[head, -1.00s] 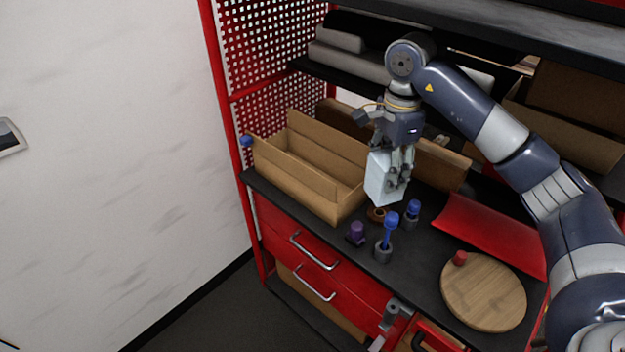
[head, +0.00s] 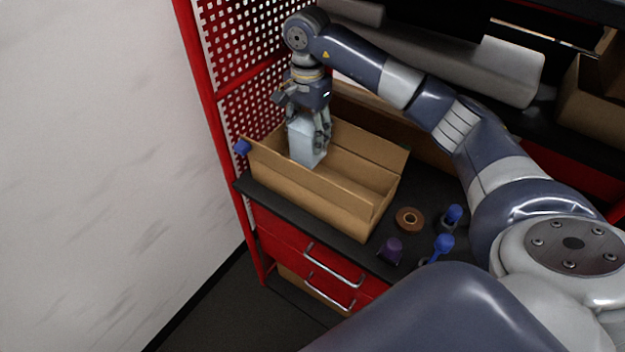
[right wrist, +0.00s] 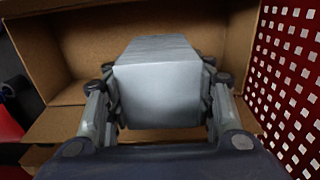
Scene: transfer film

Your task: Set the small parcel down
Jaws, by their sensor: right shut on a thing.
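The small parcel (head: 304,143) is a pale grey-white box. My right gripper (head: 311,127) is shut on it and holds it upright at the left end of the open cardboard box (head: 323,200). In the head view the parcel's lower part overlaps the box opening; whether its base touches the box floor cannot be told. In the right wrist view the parcel (right wrist: 158,92) sits between both fingers (right wrist: 160,105), with cardboard walls (right wrist: 82,42) around and behind it. My left gripper is not in view.
The box stands on a dark worktop (head: 410,188) beside a red perforated panel (head: 240,60). A brown tape roll (head: 409,219), a purple-capped item (head: 391,250) and blue-topped items (head: 453,214) lie to its right. The right half of the box looks empty.

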